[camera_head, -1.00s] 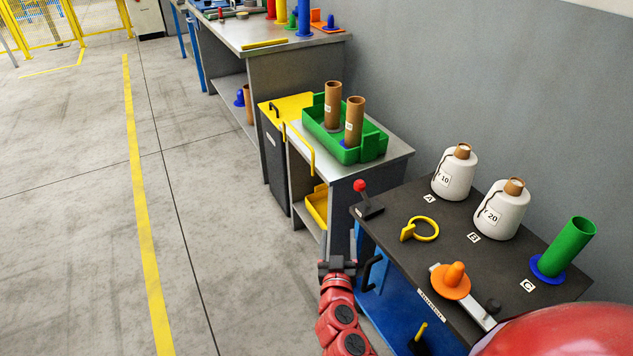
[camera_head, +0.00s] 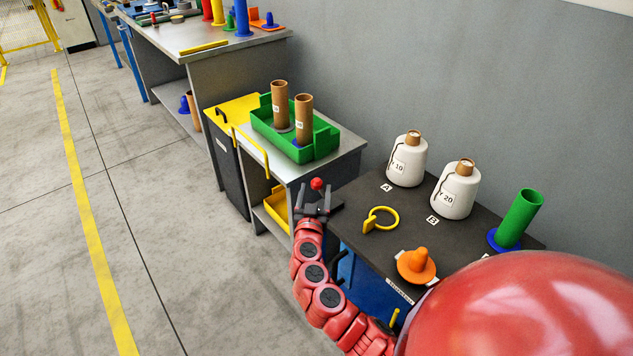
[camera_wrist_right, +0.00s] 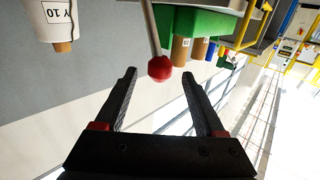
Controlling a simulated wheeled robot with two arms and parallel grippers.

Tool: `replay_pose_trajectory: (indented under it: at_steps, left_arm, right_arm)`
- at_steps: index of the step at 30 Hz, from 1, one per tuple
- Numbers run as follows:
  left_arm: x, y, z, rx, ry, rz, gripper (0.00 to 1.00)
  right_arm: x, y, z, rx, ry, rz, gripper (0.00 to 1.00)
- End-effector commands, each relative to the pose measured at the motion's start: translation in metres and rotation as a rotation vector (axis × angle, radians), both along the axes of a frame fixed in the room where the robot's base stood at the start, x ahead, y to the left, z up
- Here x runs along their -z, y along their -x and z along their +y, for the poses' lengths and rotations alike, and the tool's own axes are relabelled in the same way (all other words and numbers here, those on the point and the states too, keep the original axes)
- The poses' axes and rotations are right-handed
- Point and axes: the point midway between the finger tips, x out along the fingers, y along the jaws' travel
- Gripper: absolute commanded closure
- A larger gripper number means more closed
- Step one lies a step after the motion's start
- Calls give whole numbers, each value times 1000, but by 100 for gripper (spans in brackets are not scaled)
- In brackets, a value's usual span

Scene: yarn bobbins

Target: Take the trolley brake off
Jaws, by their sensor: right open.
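The trolley has a dark top (camera_head: 352,215) and a blue body (camera_head: 360,285). Its lever with a red ball knob (camera_head: 317,184) stands at the top's far left corner. My right gripper (camera_head: 314,194) is open at this lever and partly covers its lower part in the head view. In the right wrist view the red knob (camera_wrist_right: 160,68) shows between the two fingertips in the picture, with its pale rod running to the top. The fingers do not touch the knob there; its exact depth is unclear. My left gripper is not in view.
On the trolley top are two white yarn bobbins (camera_head: 406,160), a yellow ring (camera_head: 382,219), an orange cone piece (camera_head: 416,265) and a green tube (camera_head: 518,218) on a blue base. Beside it stands a table with a green crate (camera_head: 265,127). Floor at left is clear.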

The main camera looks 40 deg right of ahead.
Motion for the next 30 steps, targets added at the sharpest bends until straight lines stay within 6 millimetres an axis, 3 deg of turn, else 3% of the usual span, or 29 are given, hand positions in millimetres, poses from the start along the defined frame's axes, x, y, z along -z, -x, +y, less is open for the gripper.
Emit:
replay_pose_trajectory:
  at_steps: [9,20,30]
  left_arm:
    - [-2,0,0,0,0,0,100]
    - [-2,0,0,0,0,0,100]
    - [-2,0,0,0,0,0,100]
  right_arm:
    - [0,-27,-22,0,-1,1,28]
    - [0,-29,-24,-1,-1,1,30]
    - [0,-29,-24,-1,-1,1,91]
